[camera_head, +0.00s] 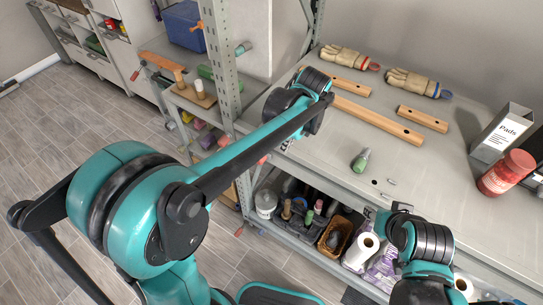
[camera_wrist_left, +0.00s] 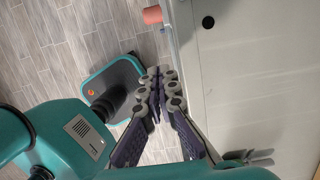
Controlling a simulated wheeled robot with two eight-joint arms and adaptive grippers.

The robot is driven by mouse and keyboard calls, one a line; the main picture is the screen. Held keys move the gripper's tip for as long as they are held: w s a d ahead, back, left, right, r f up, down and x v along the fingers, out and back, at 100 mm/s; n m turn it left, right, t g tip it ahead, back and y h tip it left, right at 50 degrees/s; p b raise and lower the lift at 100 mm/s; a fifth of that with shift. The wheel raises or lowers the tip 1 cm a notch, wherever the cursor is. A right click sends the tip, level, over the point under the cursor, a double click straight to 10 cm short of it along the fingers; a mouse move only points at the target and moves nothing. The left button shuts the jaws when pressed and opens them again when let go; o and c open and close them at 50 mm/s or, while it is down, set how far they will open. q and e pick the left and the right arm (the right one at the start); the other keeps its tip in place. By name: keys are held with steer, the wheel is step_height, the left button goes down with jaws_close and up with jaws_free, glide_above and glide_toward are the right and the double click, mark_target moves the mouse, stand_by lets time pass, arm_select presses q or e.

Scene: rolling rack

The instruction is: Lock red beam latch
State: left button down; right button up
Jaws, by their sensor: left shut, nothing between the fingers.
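A small red piece (camera_head: 262,160) shows at the front beam of the rack, beside the perforated upright and just below my left forearm. It seems to be the red beam latch, but its lock position is too small to tell.
The perforated upright (camera_head: 227,60) stands close to my left arm. Supplies fill the lower shelf.

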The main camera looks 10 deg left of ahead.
arm_select(q)
steer(key=b, duration=0.4)
glide_above(271, 159)
steer(key=s+d, duration=0.4)
steer(key=s+d+x, duration=0.1)
steer(key=d+x, duration=0.1)
steer(key=x, duration=0.7)
steer(key=a+f, duration=0.1)
steer(key=w+a+f, duration=0.1)
steer(key=a, duration=0.1)
steer(key=shift+w+a, duration=0.2)
steer(key=shift+w, duration=0.05)
steer(key=shift+w+a+b, duration=0.15)
steer(key=shift+a+b, duration=0.15)
steer(key=shift+a, duration=0.1)
steer(key=a, duration=0.1)
steer(key=w+a, duration=0.1)
steer(key=a, duration=0.1)
steer(key=shift+w+a, duration=0.1)
steer(key=shift+a, duration=0.15)
steer(key=shift+d, duration=0.1)
